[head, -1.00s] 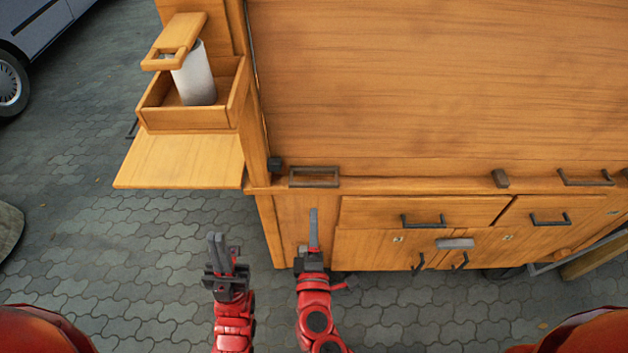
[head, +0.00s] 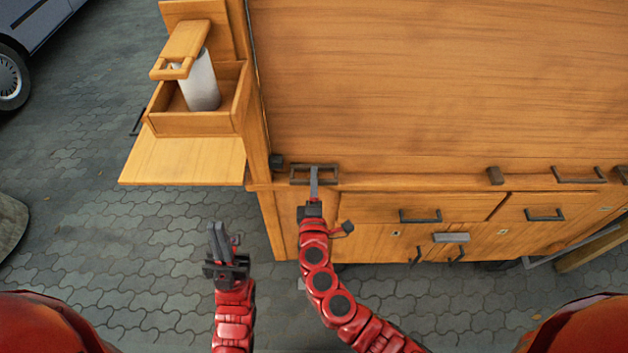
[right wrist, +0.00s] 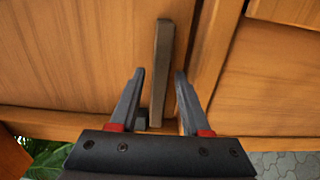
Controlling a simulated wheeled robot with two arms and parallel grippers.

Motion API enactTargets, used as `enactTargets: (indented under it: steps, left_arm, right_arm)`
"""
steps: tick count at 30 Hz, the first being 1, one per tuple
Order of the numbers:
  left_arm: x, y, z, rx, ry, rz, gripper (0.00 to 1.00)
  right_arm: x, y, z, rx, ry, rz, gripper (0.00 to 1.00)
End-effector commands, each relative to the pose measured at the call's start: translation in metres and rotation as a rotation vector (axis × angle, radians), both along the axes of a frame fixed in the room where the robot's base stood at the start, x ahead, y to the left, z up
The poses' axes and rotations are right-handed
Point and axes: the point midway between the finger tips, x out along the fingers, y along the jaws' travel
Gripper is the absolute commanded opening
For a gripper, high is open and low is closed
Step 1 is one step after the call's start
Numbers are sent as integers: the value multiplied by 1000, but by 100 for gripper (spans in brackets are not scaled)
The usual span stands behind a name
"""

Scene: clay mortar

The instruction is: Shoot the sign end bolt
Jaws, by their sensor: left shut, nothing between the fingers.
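My right gripper (head: 314,172) reaches up to the cart's left front, its fingertips over a dark rectangular bar handle (head: 293,174). In the right wrist view my right gripper (right wrist: 161,73) is open, with a dark upright bar (right wrist: 164,50) showing between its fingers. The fingers stand apart from the bar; whether it is inside the jaws or behind them is hard to tell. I cannot tell which fitting is the sign end bolt. My left gripper (head: 218,228) is shut and empty over the paving, left of the cart.
The wooden cart (head: 400,80) has drawers with dark handles (head: 420,216). A side shelf (head: 185,160) and a box with a white roll (head: 202,82) project left. Paving (head: 150,270) is clear.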

Motion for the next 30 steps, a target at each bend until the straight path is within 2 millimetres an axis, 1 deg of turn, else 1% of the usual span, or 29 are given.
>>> enactTargets:
  steps: [1,7,30]
  left_arm:
    - [0,0,0,0,0,0,0]
    - [0,0,0,0,0,0,0]
    - [0,0,0,0,0,0,0]
  right_arm:
    - [0,0,0,0,0,0,36]
    - [0,0,0,0,0,0,0]
    - [0,0,0,0,1,0,0]
